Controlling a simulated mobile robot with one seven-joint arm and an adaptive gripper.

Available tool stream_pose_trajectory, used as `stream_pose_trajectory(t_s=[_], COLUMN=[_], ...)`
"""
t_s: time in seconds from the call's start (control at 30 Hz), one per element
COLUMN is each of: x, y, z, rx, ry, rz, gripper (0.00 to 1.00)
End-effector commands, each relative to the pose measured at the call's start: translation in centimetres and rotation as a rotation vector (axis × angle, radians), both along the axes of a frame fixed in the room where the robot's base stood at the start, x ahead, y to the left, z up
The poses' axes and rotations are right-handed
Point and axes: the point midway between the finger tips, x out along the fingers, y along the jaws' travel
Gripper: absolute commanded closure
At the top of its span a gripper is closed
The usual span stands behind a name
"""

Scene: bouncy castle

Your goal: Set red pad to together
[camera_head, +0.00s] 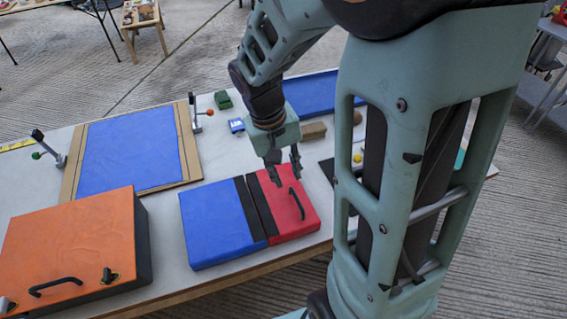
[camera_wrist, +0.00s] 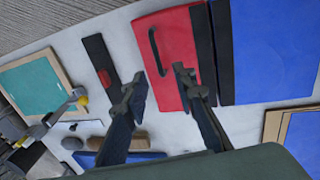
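The red pad (camera_head: 292,208) lies on the table with a black handle (camera_head: 297,203) on top and a black strip along its left edge. The blue pad (camera_head: 215,224) lies directly to its left, with a black strip on its facing edge. The two strips run side by side with a thin dark line between them; I cannot tell whether they touch. In the wrist view the red pad (camera_wrist: 177,38) and blue pad (camera_wrist: 265,50) also show. My gripper (camera_head: 284,166) is open and empty above the red pad, apart from the handle; its fingers also show in the wrist view (camera_wrist: 158,82).
A large orange box (camera_head: 65,240) with a handle stands at the left front. A blue panel on a wooden board (camera_head: 130,150) with clamps lies behind. Another blue panel (camera_head: 312,93), a green block (camera_head: 223,99) and a brown block (camera_head: 313,131) lie farther back.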

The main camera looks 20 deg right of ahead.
Motion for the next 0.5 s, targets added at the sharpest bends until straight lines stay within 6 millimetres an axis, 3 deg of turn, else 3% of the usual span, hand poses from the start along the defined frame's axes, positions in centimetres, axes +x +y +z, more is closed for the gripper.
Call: stream_pose_trajectory(t_s=[0.3,0.5], x=[0.0,0.0], y=[0.5,0.5], z=[2.4,2.4], rx=[0.0,0.0], ry=[-0.001,-0.001], rz=[0.0,0.0], gripper=[0.75,0.75])
